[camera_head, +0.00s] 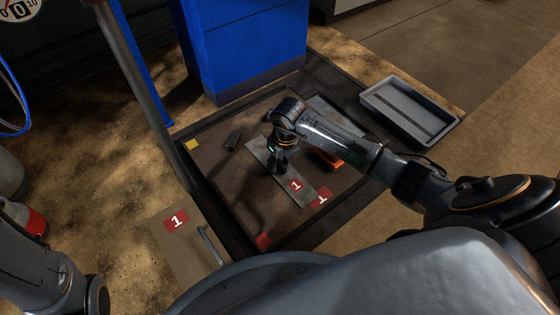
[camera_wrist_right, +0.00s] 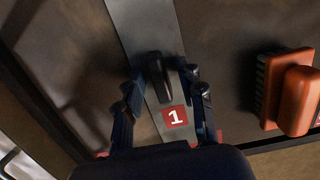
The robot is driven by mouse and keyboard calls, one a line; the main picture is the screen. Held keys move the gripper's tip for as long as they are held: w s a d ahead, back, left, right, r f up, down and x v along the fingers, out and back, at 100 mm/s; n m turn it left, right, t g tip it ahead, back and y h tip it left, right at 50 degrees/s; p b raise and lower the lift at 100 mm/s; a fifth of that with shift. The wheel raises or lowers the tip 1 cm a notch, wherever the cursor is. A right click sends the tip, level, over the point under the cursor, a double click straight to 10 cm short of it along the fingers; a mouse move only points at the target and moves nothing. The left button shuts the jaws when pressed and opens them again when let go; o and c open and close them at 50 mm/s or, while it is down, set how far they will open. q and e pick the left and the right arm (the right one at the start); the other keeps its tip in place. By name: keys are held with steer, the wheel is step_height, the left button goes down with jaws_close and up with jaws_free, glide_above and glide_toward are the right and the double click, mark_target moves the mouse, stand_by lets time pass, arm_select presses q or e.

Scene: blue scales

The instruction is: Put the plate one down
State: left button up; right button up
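Plate one (camera_head: 304,197) is a grey metal strip with a red "1" label and a dark handle. It appears to lie on the brown scale platform (camera_head: 247,193); I cannot tell whether it touches fully. In the right wrist view the plate (camera_wrist_right: 135,22) runs between my fingers, its dark handle (camera_wrist_right: 158,78) upright. My right gripper (camera_head: 279,167) is just above the plate. In the wrist view its fingers (camera_wrist_right: 163,88) stand apart on either side of the handle, with gaps visible. My left arm shows at lower left; its gripper is out of view.
An orange brush (camera_wrist_right: 292,92) lies right of the plate. A red "1" marker (camera_head: 321,197) is by the plate's near end. A grey tray (camera_head: 447,124) stands at right, a blue cabinet (camera_head: 250,45) behind. A panel with "1" (camera_head: 192,248) and handle is at lower left.

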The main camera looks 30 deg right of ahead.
mark_target(283, 165)
step_height(283, 165, up, 12)
steer(key=s+p, duration=0.1)
steer(key=p, duration=0.7)
steer(key=shift+s, duration=0.4)
steer(key=shift+d, duration=0.1)
